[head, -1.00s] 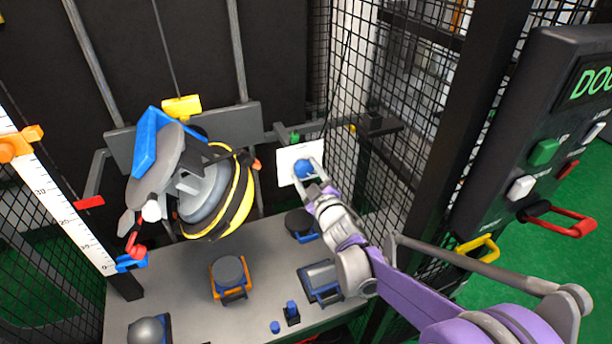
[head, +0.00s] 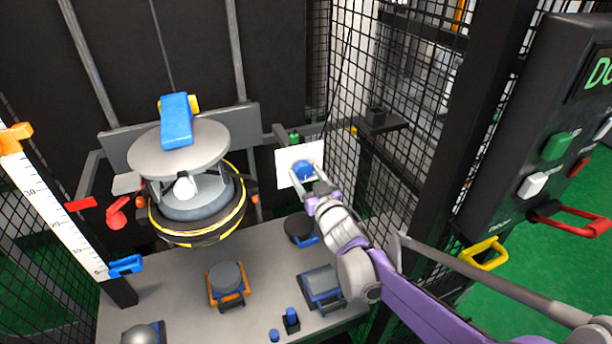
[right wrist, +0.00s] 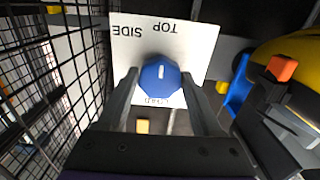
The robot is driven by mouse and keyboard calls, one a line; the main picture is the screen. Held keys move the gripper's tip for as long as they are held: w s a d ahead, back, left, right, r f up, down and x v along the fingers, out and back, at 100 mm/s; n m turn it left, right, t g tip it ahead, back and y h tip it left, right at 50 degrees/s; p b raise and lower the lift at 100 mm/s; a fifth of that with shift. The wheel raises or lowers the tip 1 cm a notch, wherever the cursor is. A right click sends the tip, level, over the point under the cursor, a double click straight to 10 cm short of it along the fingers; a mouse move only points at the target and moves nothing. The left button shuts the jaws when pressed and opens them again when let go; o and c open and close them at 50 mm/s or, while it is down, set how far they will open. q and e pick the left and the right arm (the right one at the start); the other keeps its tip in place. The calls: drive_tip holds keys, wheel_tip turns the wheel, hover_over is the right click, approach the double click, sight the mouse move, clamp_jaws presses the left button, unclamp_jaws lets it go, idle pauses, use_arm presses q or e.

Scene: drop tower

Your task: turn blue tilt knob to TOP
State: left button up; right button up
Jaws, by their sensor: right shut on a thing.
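The blue tilt knob (head: 303,169) is on a white plate (head: 286,160) at the right rear of the tower. My right gripper (head: 311,180) is shut on it, with a finger on each side of the knob (right wrist: 160,80) in the right wrist view. The knob's white mark is upright in that view, roughly toward the inverted word TOP on the plate (right wrist: 195,45); SIDE is left of it. A third label below is mostly hidden. The drop carriage (head: 180,150), a grey disc over a yellow-black ring, hangs about level with a blue block on top. My left gripper is not in view.
A mesh cage (head: 350,90) stands close to the right of my right arm. A control panel (head: 540,120) with a yellow handle (head: 484,252) and red handle (head: 580,222) is at right. The grey table (head: 262,258) below holds several fixtures.

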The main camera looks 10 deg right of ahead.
idle(0.5)
drive_tip(key=o, duration=1.4)
drive_tip(key=shift+s, duration=0.1)
drive_tip(key=s, duration=0.3)
drive_tip(key=s+d, duration=0.1)
drive_tip(key=s, duration=0.3)
drive_tip(key=s+d, duration=0.1)
drive_tip(key=s, duration=0.2)
drive_tip(key=shift+s+p, duration=0.25)
drive_tip(key=shift+p, duration=0.15)
